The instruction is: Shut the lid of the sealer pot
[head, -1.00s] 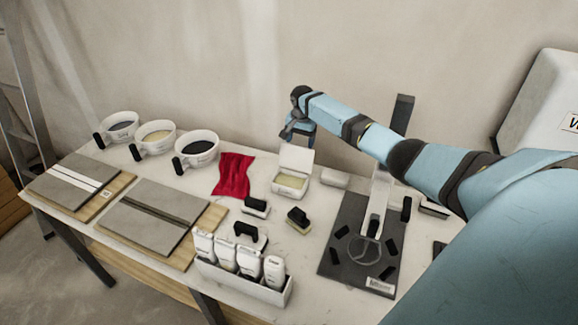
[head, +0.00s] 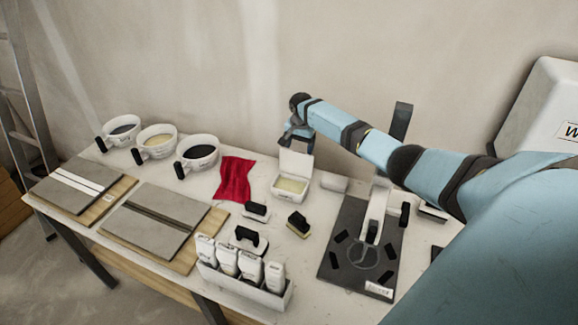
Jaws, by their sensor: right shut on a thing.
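The sealer pot (head: 289,192) is a small white box with pale yellow contents, standing on the table near the wall. Its white lid (head: 297,164) is open and stands upright at the back edge. My right gripper (head: 292,142) is at the lid's top edge, pointing down, shut on the lid. The fingertips are small and partly dark, so the exact contact is hard to see. My left gripper is out of view.
A red cloth (head: 235,179) lies left of the pot, and a white block (head: 334,182) right of it. Bowls (head: 197,152) stand further left. A bottle rack (head: 246,284) and black-handled pads (head: 298,224) are in front. A dark board (head: 345,262) lies at right.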

